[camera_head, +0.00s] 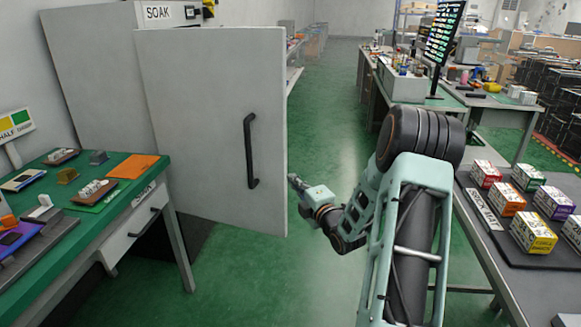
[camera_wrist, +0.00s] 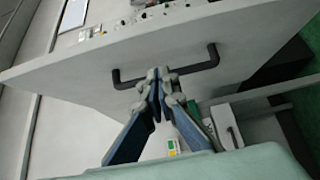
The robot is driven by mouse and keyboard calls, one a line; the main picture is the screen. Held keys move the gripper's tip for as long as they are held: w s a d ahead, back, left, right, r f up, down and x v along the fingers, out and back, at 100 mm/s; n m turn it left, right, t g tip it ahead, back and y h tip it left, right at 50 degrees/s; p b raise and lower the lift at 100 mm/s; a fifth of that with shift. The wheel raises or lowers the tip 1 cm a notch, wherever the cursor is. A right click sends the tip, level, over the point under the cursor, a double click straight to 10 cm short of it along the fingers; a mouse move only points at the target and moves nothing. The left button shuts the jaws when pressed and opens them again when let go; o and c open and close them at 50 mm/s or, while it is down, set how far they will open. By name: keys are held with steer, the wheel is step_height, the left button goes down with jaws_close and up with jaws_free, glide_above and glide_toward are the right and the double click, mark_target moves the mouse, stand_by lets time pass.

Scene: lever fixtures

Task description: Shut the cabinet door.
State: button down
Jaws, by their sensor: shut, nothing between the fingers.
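The grey cabinet (camera_head: 92,85) stands at the left of the head view, with a "SOAK" label on top. Its flat grey door (camera_head: 200,110) stands open and shows its face with a black vertical bar handle (camera_head: 251,150). In the head view my gripper (camera_head: 293,179) is just right of the door's free edge, below the handle's middle. In the wrist view the door (camera_wrist: 90,82) spans the picture, and the handle (camera_wrist: 208,63) lies behind my closed fingertips (camera_wrist: 159,73). I cannot tell whether they touch it. My gripper holds nothing.
A green-topped workbench (camera_head: 130,185) with a drawer and small items stands at left, close to the door's lower part. A dark table (camera_head: 500,262) with several coloured boxes stands at right. Green floor (camera_head: 325,110) is clear between them.

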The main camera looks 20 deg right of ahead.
glide_toward(280, 156)
steer(key=w+a, duration=0.3)
steer(key=shift+w+d+r+b, duration=0.1)
steer(key=shift+w+d+b, duration=0.4)
steer(key=shift+w+d, duration=0.9)
steer(key=shift+w, duration=0.15)
